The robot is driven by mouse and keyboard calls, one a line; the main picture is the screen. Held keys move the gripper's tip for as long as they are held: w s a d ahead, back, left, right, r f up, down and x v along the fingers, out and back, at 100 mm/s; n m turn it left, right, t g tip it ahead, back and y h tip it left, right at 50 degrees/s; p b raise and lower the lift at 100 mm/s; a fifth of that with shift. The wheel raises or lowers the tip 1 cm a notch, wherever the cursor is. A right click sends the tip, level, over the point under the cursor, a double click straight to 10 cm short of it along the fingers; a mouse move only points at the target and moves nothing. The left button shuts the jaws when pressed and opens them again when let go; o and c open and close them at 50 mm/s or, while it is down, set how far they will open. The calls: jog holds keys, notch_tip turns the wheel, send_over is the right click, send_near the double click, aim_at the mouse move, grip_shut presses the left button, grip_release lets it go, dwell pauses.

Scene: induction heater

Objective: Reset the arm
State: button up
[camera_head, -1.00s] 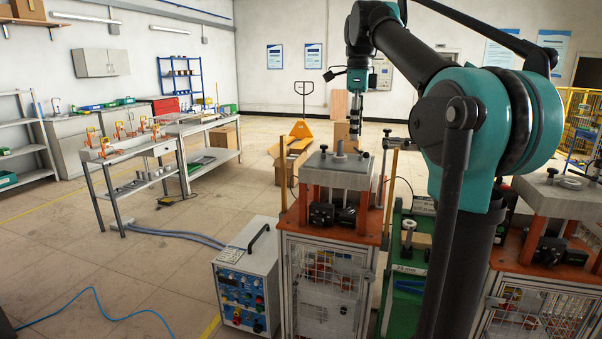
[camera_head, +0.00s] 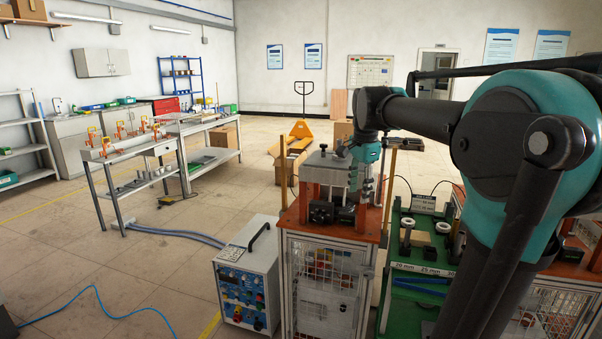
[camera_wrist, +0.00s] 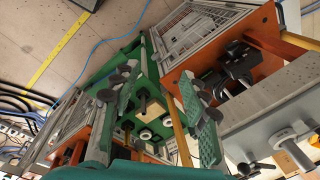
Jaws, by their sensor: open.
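My arm, teal and black, reaches in from the right of the head view and bends down at the wrist. My gripper (camera_wrist: 158,78) shows in the wrist view with its two fingers spread apart and nothing between them. The green rack (camera_wrist: 150,105) lies beyond the open fingers in the wrist view. I cannot tell the exact gap between gripper and press.
The near press stands on an orange plate (camera_head: 300,222) above a caged cabinet (camera_head: 322,290). The control box (camera_head: 246,280) is to its left. The green rack (camera_head: 412,262) with rings and blocks is to its right. The floor at left is mostly open, with a blue cable.

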jog(key=s+d+f+n+t, duration=0.1)
jog(key=s+f+n, duration=0.5)
jog(key=s+f, duration=0.4)
jog(key=s+d+f+n+t, duration=0.1)
jog(key=s+f+n, duration=0.6)
jog(key=f, duration=1.1)
jog(key=s, duration=0.3)
jog(key=shift+s+d+f+n+t, duration=0.15)
jog(key=shift+d+f+n+t, duration=0.05)
jog(key=shift+d+n+t, duration=0.1)
jog(key=shift+a, duration=0.1)
jog(key=shift+c, duration=0.6)
